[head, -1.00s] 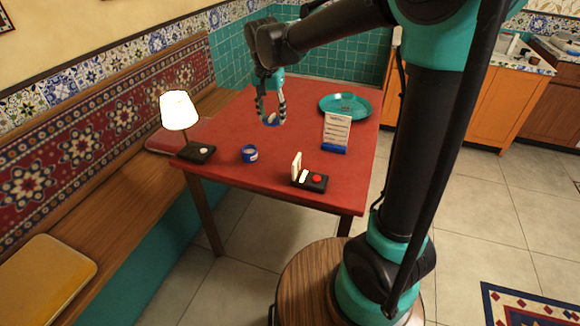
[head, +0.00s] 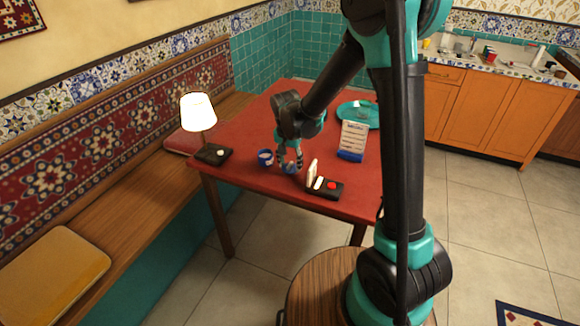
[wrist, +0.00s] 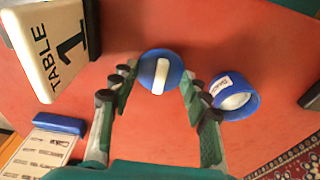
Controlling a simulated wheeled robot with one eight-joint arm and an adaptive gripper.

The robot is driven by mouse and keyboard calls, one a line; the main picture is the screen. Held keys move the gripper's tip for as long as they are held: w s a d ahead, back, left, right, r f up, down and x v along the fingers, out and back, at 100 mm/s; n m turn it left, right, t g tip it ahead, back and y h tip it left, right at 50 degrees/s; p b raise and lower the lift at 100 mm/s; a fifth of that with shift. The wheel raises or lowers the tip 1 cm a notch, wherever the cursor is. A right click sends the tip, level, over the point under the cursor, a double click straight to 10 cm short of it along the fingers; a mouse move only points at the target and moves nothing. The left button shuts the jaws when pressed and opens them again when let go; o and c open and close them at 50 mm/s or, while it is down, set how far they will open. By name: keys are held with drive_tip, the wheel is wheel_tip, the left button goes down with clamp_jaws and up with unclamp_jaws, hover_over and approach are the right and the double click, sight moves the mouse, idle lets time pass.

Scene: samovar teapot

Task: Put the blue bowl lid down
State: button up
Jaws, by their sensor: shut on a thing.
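The blue bowl lid (wrist: 153,86) is a round blue disc with a white bar handle, facing my wrist camera between the fingertips of my gripper (wrist: 158,80). In the head view, my gripper (head: 289,162) points down, low over the red table, with the blue lid (head: 289,169) at its tips. It is shut on the lid. I cannot tell whether the lid touches the table. The blue bowl (wrist: 236,95) has a white label and a pale inside. It stands uncovered just right of the lid in the wrist view, and left of my gripper in the head view (head: 265,158).
A "TABLE 1" sign (wrist: 50,45) stands close on the left in the wrist view. In the head view, a black box with a red button (head: 331,186), a menu card (head: 352,140), a teal plate (head: 350,112) and a lit lamp (head: 198,112) stand around the red table (head: 250,185).

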sight(289, 167)
drive_tip(key=shift+f, duration=0.8)
drive_tip(key=shift+f, duration=0.1)
drive_tip(key=o, duration=1)
wheel_tip(289, 167, up, 12)
drive_tip(key=s, duration=0.1)
drive_tip(key=s+d+f+n+t, duration=0.1)
drive_tip(key=s+d+f, duration=0.1)
drive_tip(key=s+d, duration=0.4)
drive_tip(key=s+d+f+n+t, duration=0.1)
drive_tip(key=s+d+f, duration=0.1)
drive_tip(key=s+d, duration=0.4)
drive_tip(key=s+d+f+n, duration=0.2)
drive_tip(key=s+d, duration=0.4)
drive_tip(key=d, duration=0.5)
drive_tip(key=shift+d+f+t, duration=0.35)
drive_tip(key=shift+d+t, duration=0.05)
